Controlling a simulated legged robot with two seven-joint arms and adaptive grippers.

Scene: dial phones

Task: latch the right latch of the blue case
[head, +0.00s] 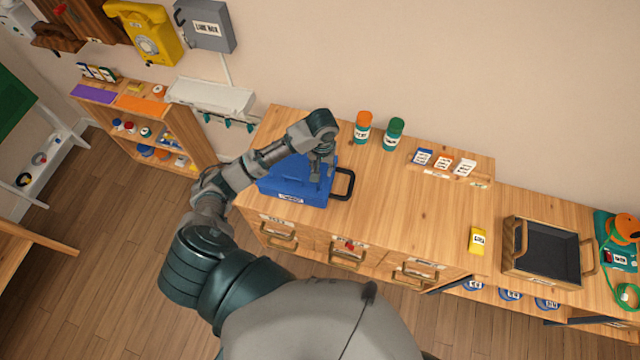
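The blue case (275,187) stands on the wooden cabinet, with a white label on its front face and a black handle (350,184) at its right end. My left arm reaches over the case from the left and hides part of its top and back. My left gripper (320,174) points down over the right part of the case, close to the handle. Whether it touches the case, and whether its fingers are apart, is too small to tell. I cannot make out the right latch. My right gripper is not in view.
Orange-capped (362,127) and green-capped (393,134) bottles stand behind the case. A card rack (484,177) sits at the back right. A yellow object (477,240) and a dark-lined wooden tray (515,271) are further right.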

